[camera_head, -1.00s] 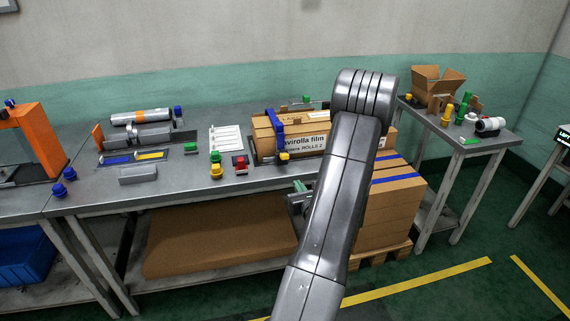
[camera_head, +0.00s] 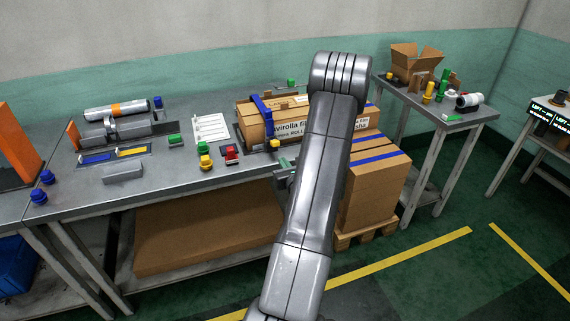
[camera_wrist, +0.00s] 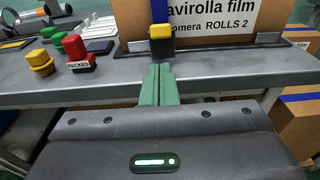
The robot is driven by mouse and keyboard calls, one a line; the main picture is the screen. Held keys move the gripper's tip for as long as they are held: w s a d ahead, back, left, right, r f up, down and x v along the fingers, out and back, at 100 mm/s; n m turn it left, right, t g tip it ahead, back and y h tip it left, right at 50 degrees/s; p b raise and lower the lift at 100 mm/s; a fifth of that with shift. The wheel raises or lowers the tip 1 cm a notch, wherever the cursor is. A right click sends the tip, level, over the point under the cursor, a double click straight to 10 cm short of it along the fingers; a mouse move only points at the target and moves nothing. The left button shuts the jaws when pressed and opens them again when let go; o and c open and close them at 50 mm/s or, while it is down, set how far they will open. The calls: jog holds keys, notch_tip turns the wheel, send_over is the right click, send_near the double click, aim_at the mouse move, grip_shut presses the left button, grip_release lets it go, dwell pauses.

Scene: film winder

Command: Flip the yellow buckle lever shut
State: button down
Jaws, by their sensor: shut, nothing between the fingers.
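In the head view the lever (camera_head: 274,143) sticks out at the box's lower front, above the bench edge. My gripper (camera_wrist: 159,84) has green fingers pressed together with nothing between them. Its tips are just below the lever in the wrist view; whether they touch it I cannot tell. In the head view my gripper (camera_head: 285,163) is low in front of the bench edge, partly hidden by my arm.
A red block (camera_wrist: 77,52) marked "PACKED" and yellow and green blocks (camera_wrist: 40,62) stand left of the box on the metal bench (camera_wrist: 110,88). Stacked cartons (camera_head: 375,185) on a pallet stand to the right. A side table (camera_head: 440,112) is farther right.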

aim_at(274, 142)
jog(key=p+x, duration=0.1)
jog(key=x, duration=0.5)
jog(key=shift+w, duration=0.15)
jog(key=shift+r+g+p, duration=0.4)
jog(key=shift+p, duration=0.35)
